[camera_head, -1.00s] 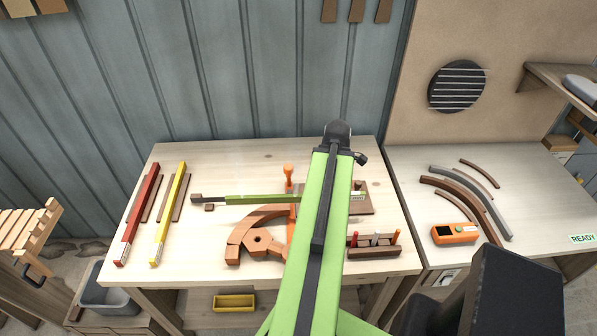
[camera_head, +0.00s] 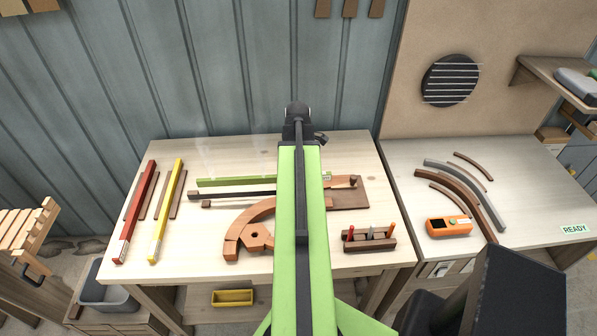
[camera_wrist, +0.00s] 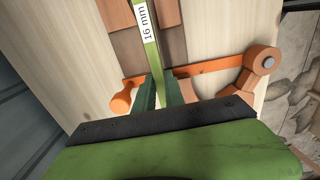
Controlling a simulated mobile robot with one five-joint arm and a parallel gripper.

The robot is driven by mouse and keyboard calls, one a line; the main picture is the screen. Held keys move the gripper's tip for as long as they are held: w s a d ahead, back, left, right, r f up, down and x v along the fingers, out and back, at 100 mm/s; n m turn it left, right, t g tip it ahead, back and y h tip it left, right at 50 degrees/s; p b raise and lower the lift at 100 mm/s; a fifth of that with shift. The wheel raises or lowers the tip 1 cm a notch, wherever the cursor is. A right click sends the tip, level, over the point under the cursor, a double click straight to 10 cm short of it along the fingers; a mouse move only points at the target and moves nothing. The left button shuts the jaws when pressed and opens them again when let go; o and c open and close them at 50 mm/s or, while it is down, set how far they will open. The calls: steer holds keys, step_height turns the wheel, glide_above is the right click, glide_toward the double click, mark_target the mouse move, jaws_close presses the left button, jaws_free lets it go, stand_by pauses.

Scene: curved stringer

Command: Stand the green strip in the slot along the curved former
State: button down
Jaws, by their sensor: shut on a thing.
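The green strip (camera_head: 235,181) is long, straight and thin. It lies across the back of the table in the head view and looks lifted off its rest. The wrist view shows the strip (camera_wrist: 151,50) with a "16 mm" label, running between the dark green fingers of my gripper (camera_wrist: 158,84), which is shut on it. In the head view my arm hides the gripper and the strip's middle. The curved former (camera_head: 240,232), of brown blocks, stands in front of the strip, its right part hidden behind my arm. I cannot make out the slot.
A red strip (camera_head: 138,215) and a yellow strip (camera_head: 168,215) lie at left. A peg block (camera_head: 370,242) stands right of my arm. An orange bar (camera_wrist: 209,66) shows near the fingers. The right table holds curved pieces (camera_head: 455,185) and an orange device (camera_head: 449,225).

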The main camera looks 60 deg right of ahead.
step_height(320, 180, down, 8)
steer(key=b, duration=0.7)
steer(key=shift+s+f+b, duration=0.1)
steer(key=shift+f+b, duration=0.1)
steer(key=shift+b, duration=0.1)
steer(key=shift+f, duration=0.2)
steer(key=c, duration=1.3)
jaws_free()
steer(key=shift+c, duration=0.2)
steer(key=shift+r, duration=0.15)
step_height(320, 180, up, 17)
steer(key=p, duration=1.7)
steer(key=shift+r, duration=0.2)
steer(key=shift+f, duration=0.1)
